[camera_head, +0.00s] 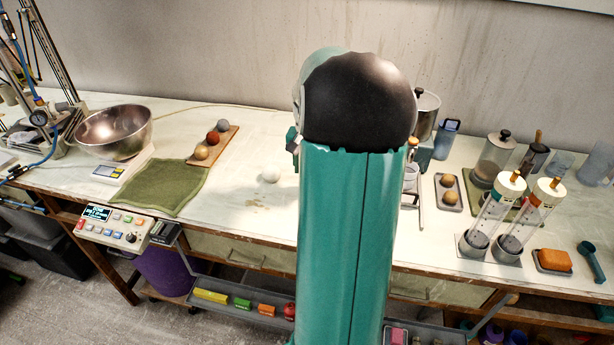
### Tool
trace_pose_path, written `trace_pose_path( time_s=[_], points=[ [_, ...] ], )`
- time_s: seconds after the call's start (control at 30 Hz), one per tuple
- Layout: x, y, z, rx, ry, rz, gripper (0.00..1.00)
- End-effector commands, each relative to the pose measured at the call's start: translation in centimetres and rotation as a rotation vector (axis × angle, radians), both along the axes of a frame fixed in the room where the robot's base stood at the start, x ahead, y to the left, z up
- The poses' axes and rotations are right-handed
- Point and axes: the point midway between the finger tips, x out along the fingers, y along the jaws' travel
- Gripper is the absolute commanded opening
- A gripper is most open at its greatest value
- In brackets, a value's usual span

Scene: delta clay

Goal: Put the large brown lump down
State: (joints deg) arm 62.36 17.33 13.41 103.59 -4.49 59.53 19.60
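My gripper is not in view; my own green arm with its dark rounded joint fills the middle and hides part of the bench behind it. I cannot pick out a large brown lump with certainty. A wooden board (226,137) at left holds a tan ball (201,152), a reddish-brown ball (213,138) and a grey ball (222,125). A small grey tray (451,206) right of my arm holds two brownish balls (449,198).
A steel bowl (113,131) stands on a scale at left beside a green cloth (150,186). Two clear cylinders (500,215) with jars behind them, an orange sponge (554,260) and a control box (112,226) line the bench. The bench top (240,215) is clear left of my arm.

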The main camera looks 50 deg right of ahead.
Motion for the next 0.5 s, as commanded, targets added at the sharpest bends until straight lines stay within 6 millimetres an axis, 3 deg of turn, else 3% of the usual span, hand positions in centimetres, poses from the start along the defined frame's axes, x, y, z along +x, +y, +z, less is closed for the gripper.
trace_pose_path(
  time_s=[0.1, 0.3, 0.5],
  points=[
    [1.1, -0.9, -1.7, 0.002, 0.001, 0.001, 0.21],
    [2.0, -1.6, -2.9, 0.0, -0.001, 0.0, 0.21],
    [2.0, -1.6, -5.7, 0.002, 0.001, 0.0, 0.21]
  ],
)
